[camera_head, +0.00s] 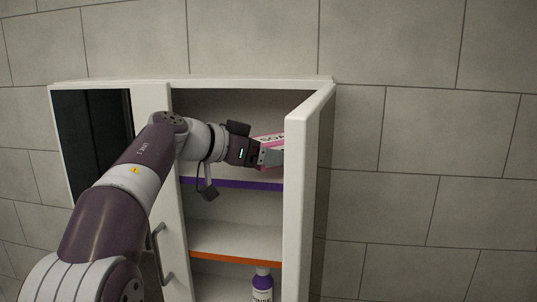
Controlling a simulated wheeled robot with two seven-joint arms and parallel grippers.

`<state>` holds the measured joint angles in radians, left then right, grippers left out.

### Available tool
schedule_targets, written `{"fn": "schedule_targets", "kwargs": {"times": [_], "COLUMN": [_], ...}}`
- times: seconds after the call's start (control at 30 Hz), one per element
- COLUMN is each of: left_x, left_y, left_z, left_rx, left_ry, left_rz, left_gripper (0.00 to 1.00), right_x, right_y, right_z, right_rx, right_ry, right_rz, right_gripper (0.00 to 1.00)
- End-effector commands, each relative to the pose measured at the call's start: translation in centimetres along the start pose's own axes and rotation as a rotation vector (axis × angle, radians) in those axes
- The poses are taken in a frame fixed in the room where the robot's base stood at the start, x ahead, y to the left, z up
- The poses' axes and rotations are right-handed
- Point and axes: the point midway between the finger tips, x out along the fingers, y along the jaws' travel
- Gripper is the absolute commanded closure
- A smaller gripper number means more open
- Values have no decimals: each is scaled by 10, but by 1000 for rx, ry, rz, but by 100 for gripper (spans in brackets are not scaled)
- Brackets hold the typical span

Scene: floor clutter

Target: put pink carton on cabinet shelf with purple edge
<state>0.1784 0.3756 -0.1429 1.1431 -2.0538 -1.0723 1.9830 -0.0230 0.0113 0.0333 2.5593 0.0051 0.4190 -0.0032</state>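The pink carton (270,139), with a white label and dark letters, is in the upper part of the open cabinet. My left gripper (272,156) is shut on it, and pink shows above and below the finger. The carton looks tilted, and its right part is hidden behind the open door. The shelf with the purple edge (245,185) is below the gripper and carton. I cannot tell whether the carton touches this shelf. My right gripper is not in view.
The open white door (308,200) stands close to the right of my gripper. A lower shelf has an orange edge (235,257). A closed door with a handle (161,255) is at left.

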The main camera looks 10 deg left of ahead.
Motion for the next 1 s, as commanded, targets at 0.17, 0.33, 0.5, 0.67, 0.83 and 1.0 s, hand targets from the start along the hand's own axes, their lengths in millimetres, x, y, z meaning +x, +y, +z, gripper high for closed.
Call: {"fn": "schedule_targets", "kwargs": {"times": [0.17,0.33,0.5,0.67,0.83,1.0], "left_x": [16,22,21,21,21,-1], "left_y": [0,0,0,0,0,-1], "left_z": [11,30,30,31,30,33], "left_rx": [-1,0,1,1,1,2], "left_ry": [-1,1,1,0,1,2], "left_rz": [0,-1,-2,-1,-1,-5], "left_gripper": [58,58,58,0,0,0], "right_x": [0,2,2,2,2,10], "right_y": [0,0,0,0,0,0], "right_z": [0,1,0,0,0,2], "right_rx": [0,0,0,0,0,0], "right_ry": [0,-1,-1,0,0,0], "right_rz": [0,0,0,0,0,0], "right_gripper": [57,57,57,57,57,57]}}
